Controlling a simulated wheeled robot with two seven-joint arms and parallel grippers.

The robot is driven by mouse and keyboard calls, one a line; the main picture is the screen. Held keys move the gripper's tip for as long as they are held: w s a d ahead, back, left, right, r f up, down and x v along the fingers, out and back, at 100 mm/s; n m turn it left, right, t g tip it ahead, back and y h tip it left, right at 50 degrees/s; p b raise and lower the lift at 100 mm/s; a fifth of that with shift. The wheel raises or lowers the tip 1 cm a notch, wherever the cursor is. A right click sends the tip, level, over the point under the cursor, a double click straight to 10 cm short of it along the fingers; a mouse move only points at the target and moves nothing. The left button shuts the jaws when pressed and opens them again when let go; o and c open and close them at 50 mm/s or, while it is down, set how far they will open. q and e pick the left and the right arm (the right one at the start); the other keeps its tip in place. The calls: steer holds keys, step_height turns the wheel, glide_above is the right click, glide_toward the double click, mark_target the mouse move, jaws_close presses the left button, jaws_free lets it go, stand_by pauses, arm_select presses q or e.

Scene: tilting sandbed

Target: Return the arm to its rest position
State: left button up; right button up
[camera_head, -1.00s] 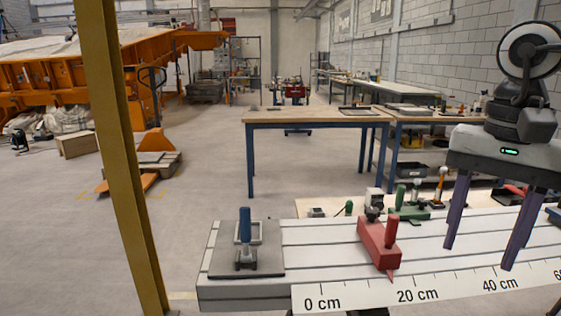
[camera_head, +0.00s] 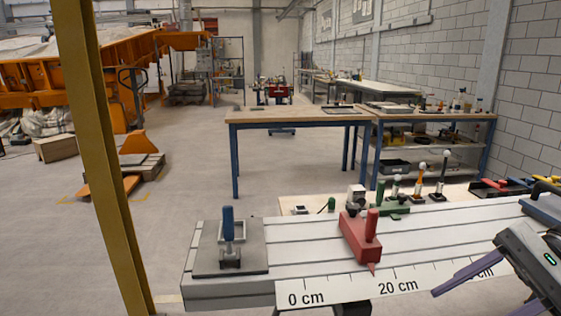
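My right gripper (camera_head: 446,303) is at the lower right, in front of the bench's front edge. Its two purple fingers point left and stand apart with nothing between them. The lower finger is partly cut off by the picture's bottom edge. Only a grey and black part of my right arm shows beside it, and the rest is out of the picture. My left gripper is not in view.
A slotted bench (camera_head: 302,248) with a centimetre scale (camera_head: 345,290) runs across the front. It carries a blue-handled clamp (camera_head: 228,240) on a grey plate and a red block (camera_head: 360,240). A yellow post (camera_head: 110,170) stands at left. Small tools stand behind the bench.

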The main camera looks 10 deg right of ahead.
steer(key=s+a+f+m+t+y, duration=0.2)
steer(key=a+f+m+t+y, duration=0.15)
steer(key=a+f+y, duration=0.2)
steer(key=w+f+m+t+h, duration=0.25)
steer(key=w+m+t, duration=0.65)
steer(key=m, duration=0.9)
step_height(320, 180, down, 12)
steer(key=d+m+t+h, duration=0.1)
steer(key=m+t+h, duration=0.1)
steer(key=m+h, duration=1.1)
steer(key=s+a+f+m+g, duration=0.2)
steer(key=s+f+m+g, duration=0.2)
steer(key=s+f+m, duration=0.4)
steer(key=s+a+f+m+g, duration=0.1)
steer(key=s+f+m+g, duration=0.45)
steer(key=f+m, duration=0.35)
steer(key=a+m+t+y+p, duration=0.1)
steer(key=a+m, duration=0.3)
steer(key=a, duration=0.8)
steer(key=shift+w+r+t, duration=0.2)
steer(key=shift+r+t, duration=0.05)
steer(key=shift+t, duration=0.05)
